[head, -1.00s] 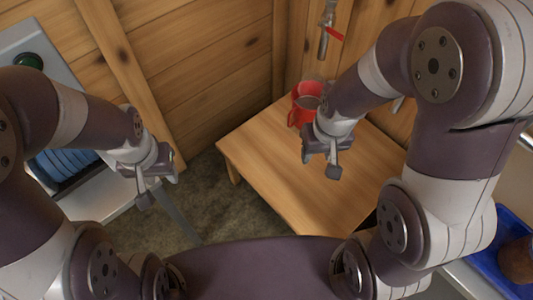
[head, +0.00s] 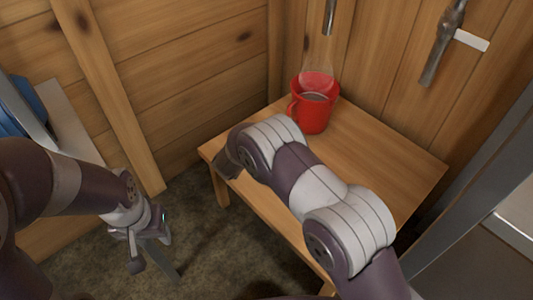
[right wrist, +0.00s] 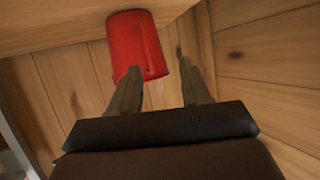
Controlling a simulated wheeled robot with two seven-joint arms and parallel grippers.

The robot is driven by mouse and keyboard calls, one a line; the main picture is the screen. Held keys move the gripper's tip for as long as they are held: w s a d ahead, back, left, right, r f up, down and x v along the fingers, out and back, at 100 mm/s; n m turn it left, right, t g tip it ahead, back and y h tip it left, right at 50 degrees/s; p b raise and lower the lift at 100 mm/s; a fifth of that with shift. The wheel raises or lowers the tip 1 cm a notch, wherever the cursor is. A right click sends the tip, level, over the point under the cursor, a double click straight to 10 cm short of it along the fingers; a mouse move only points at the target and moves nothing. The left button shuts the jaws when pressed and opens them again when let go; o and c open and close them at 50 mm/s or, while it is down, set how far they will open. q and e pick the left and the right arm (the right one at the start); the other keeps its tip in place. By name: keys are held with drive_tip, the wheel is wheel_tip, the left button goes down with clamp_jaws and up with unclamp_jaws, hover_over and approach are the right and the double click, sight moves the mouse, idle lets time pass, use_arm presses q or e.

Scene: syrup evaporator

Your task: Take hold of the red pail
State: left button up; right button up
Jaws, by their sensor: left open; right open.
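The red pail (head: 309,118) stands upright on a wooden table (head: 390,150) near the wall corner, with greyish contents and a side handle on its left. In the right wrist view the pail (right wrist: 135,42) appears upside down, just beyond the fingertips. My right gripper (right wrist: 160,85) is open and empty; its left finger overlaps the pail's edge in the picture, and I cannot tell whether they touch. In the head view my right arm reaches over the table's left part, its fingers mostly hidden. My left gripper (head: 145,245) is open and empty, above the floor, away from the pail.
A metal spout (head: 329,17) hangs on the wall above the pail, with a faint translucent shape below it. A wall valve (head: 440,50) with a white handle is at upper right. A blue object (head: 18,108) is at far left. The table's right part is clear.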

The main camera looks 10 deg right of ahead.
sight(308, 108)
drive_tip(key=shift+m+h, duration=0.4)
drive_tip(key=shift+h, duration=0.4)
drive_tip(key=b+x, duration=0.2)
drive_tip(key=x, duration=0.3)
drive_tip(key=d+r+b+x, duration=0.1)
drive_tip(key=b+x, duration=0.2)
drive_tip(key=x, duration=0.2)
drive_tip(key=b+x, duration=0.2)
drive_tip(key=x, duration=0.3)
drive_tip(key=shift+d+r, duration=0.15)
drive_tip(key=shift+d, duration=0.45)
clamp_jaws()
